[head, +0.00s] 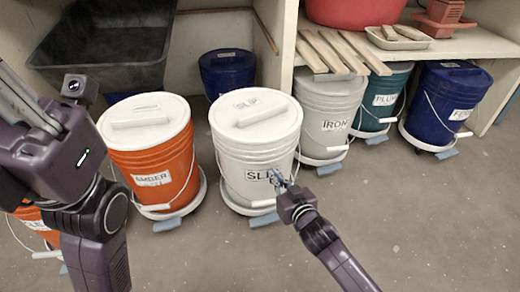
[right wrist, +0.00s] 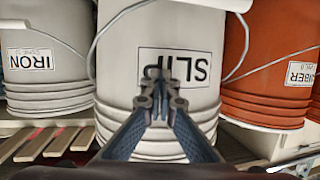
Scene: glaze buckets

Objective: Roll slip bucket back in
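The white slip bucket (head: 255,150) stands upright on a round white dolly (head: 238,203), forward of the shelf post. Its lid (head: 255,114) is on, and its bail hangs at the front with a white grip (head: 263,203). My right gripper (head: 280,180) is at its front, before the SLIP label. In the right wrist view, which is upside down, the fingertips (right wrist: 160,78) are together with nothing between them, in front of the bucket's label (right wrist: 182,66). I cannot tell whether they touch it. My left arm is at the far left, its fingers not clearly seen.
Teal (head: 380,97) and blue (head: 440,108) buckets are farther right. A dark blue bucket (head: 228,74) stands behind, in the bay. Open floor (head: 430,220) lies in front.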

